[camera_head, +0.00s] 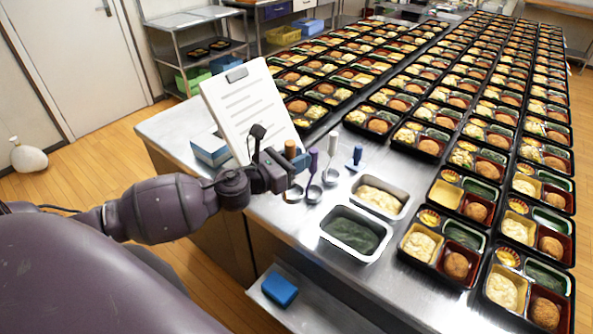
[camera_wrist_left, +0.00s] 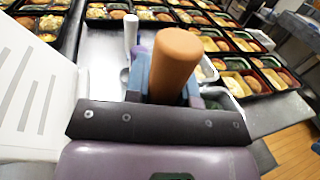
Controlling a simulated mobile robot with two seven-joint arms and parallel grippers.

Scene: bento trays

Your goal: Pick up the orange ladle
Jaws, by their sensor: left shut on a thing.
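The orange ladle's handle (camera_head: 290,149) stands upright at the left end of the row of ladles, and its bowl (camera_head: 293,194) shows just below my gripper. My left gripper (camera_head: 287,168) is shut on this handle. In the left wrist view the orange handle (camera_wrist_left: 175,62) rises large between the fingers of my left gripper (camera_wrist_left: 163,92). Whether the bowl touches the table is hard to tell. My right gripper is not in view.
A purple ladle (camera_head: 313,162), a white ladle (camera_head: 333,144) and a blue-handled tool (camera_head: 356,156) stand close to the right. A clipboard (camera_head: 245,105) stands behind the gripper. Metal pans of green food (camera_head: 352,232) and pale food (camera_head: 380,198) sit nearby. Many bento trays (camera_head: 430,245) fill the right.

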